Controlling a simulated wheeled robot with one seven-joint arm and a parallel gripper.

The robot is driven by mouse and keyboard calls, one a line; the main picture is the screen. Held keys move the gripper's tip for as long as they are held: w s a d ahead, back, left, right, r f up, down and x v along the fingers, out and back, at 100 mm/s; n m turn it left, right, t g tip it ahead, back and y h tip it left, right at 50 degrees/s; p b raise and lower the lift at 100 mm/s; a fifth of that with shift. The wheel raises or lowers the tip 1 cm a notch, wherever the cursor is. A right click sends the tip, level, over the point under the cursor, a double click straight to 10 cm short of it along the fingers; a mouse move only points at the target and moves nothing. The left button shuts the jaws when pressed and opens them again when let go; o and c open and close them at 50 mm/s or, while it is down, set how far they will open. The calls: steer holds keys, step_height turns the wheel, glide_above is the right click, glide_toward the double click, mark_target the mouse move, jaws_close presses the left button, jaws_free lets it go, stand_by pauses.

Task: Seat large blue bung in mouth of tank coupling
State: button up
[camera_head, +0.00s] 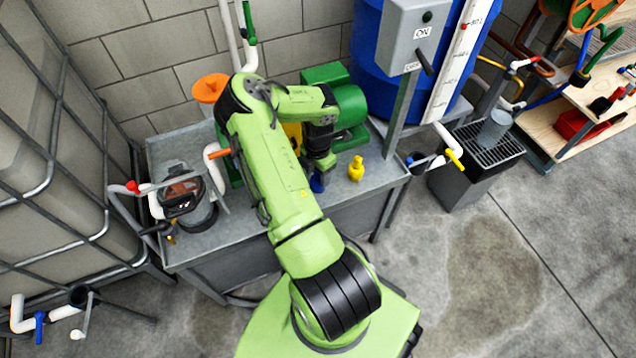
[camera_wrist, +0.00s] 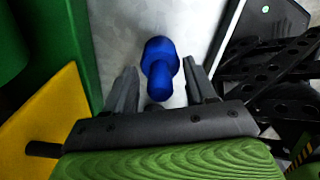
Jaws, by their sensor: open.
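The large blue bung (camera_head: 317,184) stands on the grey metal bench, just below my gripper (camera_head: 323,165). In the wrist view the blue bung (camera_wrist: 158,68) has a wide collar and a narrower stem, and lies between the two fingers. My gripper is open, with a finger on each side of the bung and a visible gap at both. A dark open pipe end (camera_head: 416,158) sits by the yellow-handled valve near the blue tank. Another dark pipe end (camera_head: 79,296) is at the lower left. I cannot tell which is the tank coupling.
A yellow bung (camera_head: 356,169) stands on the bench (camera_head: 255,222) right of my gripper. A green pump (camera_head: 347,108) is behind it. A grey switch-box post (camera_head: 396,115) rises at the bench's right end. A black grated bin (camera_head: 470,175) stands farther right. Floor at right is clear.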

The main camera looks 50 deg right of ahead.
steer(key=shift+r, duration=0.1)
steer(key=c, duration=0.7)
steer(key=shift+r, duration=0.1)
step_height(320, 180, up, 10)
steer(key=p, duration=0.3)
